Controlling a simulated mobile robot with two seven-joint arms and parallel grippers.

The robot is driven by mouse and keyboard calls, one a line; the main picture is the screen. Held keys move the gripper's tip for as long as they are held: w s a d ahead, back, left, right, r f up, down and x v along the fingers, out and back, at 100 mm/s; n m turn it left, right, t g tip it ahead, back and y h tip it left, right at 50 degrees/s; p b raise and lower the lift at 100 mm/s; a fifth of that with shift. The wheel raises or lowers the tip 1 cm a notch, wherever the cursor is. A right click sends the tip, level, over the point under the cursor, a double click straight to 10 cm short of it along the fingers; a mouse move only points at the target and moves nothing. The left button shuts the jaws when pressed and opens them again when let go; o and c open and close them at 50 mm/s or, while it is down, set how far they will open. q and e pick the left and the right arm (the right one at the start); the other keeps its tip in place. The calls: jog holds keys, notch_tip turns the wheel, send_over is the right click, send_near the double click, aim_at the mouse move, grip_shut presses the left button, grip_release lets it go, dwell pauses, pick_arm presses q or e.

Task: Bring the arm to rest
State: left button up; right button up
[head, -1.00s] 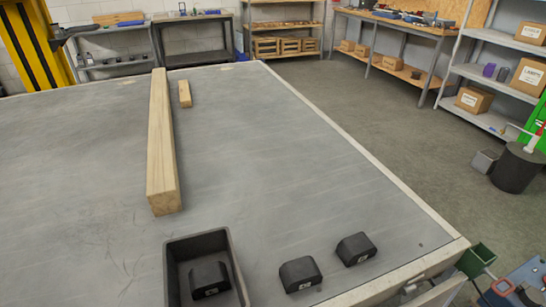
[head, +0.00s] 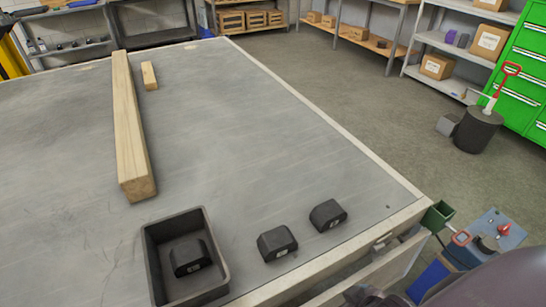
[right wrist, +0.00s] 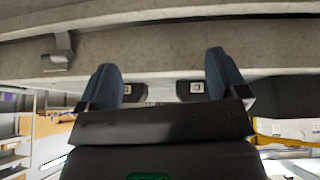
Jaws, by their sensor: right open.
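My right gripper (right wrist: 162,80) shows in the right wrist view with its two dark fingers spread wide apart and nothing between them. Beyond the fingers is the pale edge of the trailer bed (right wrist: 180,52), with two dark blocks near it. In the head view a dark, blurred part of my right arm fills the lower right corner; its gripper cannot be made out there. My left gripper is in neither view.
On the grey trailer bed (head: 230,130) lie a long timber beam (head: 130,130), a short wood piece (head: 149,75), and two black blocks (head: 277,242) (head: 327,215). A black bin (head: 153,262) holds another block (head: 189,256). A blue-topped cart (head: 490,228) stands right of the bed.

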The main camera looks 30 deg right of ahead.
jog(key=shift+w+a+f+n+t+y+p, duration=0.1)
jog(key=shift+w+f+n+t+y+p, duration=0.2)
jog(key=shift+w+t, duration=0.85)
jog(key=shift+w+a+f+t+p, duration=0.1)
jog(key=shift+w+t+p, duration=0.3)
jog(key=shift+w+t, duration=0.75)
